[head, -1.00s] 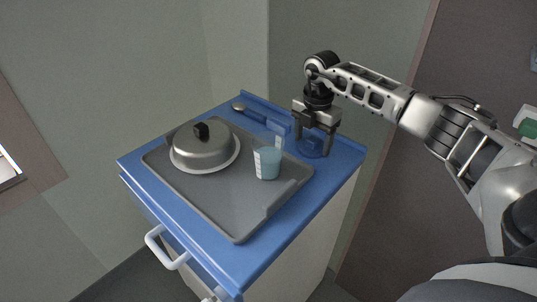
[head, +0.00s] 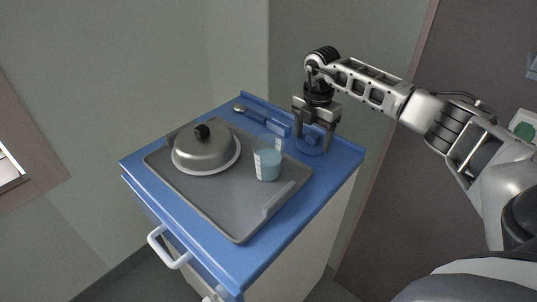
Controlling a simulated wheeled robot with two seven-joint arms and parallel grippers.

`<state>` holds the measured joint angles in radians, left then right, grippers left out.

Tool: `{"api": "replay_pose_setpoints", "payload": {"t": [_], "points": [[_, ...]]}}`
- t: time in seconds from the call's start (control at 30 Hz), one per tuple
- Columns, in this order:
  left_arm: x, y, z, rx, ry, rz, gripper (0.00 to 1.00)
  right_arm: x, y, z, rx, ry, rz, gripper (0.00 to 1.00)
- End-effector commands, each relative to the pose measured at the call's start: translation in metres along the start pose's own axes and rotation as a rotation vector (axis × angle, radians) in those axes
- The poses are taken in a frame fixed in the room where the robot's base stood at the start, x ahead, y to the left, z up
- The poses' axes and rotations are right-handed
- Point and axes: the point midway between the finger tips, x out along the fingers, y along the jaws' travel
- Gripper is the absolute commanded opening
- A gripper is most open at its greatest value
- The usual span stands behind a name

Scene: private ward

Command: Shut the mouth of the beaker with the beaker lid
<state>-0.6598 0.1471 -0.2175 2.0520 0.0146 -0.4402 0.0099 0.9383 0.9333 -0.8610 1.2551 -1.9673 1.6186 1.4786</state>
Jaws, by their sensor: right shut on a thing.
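The beaker (head: 267,165) is clear with white markings and pale blue contents. It stands upright on the right part of the grey tray (head: 228,221), and its mouth is uncovered. The beaker lid (head: 311,149) is a blue disc at the back right of the blue cart top, behind and to the right of the beaker. My right gripper (head: 313,141) points down over the lid and is shut on its raised middle part. The lid appears to be on or just above the cart top; I cannot tell which. My left gripper is not in view.
A metal dome cover (head: 203,150) with a black knob sits on a white plate at the tray's left. A spoon-like utensil (head: 240,108) and a blue item (head: 277,127) lie along the back. Walls stand behind the cart (head: 262,262). The tray's front is clear.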

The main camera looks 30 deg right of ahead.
Motion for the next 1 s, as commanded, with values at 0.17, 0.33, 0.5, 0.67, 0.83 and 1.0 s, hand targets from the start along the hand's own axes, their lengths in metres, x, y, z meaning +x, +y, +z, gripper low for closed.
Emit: {"api": "replay_pose_setpoints", "payload": {"t": [0.17,0.33,0.5,0.67,0.83,1.0], "points": [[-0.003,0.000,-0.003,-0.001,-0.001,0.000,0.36,-0.005,0.000,0.000,0.000,0.000,0.000,0.41],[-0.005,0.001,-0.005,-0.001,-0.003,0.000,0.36,-0.008,0.000,0.000,0.000,0.000,0.000,0.41],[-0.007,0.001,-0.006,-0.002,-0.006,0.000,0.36,-0.012,0.000,0.000,0.000,0.000,0.000,0.41],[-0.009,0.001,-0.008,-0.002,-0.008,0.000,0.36,-0.015,0.000,0.000,0.000,0.000,0.000,0.41],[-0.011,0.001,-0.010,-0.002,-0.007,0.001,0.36,-0.017,0.000,0.000,0.000,0.000,0.000,0.41],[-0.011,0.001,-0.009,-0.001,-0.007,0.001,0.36,-0.017,0.000,0.000,0.000,0.000,0.000,0.41]]}}
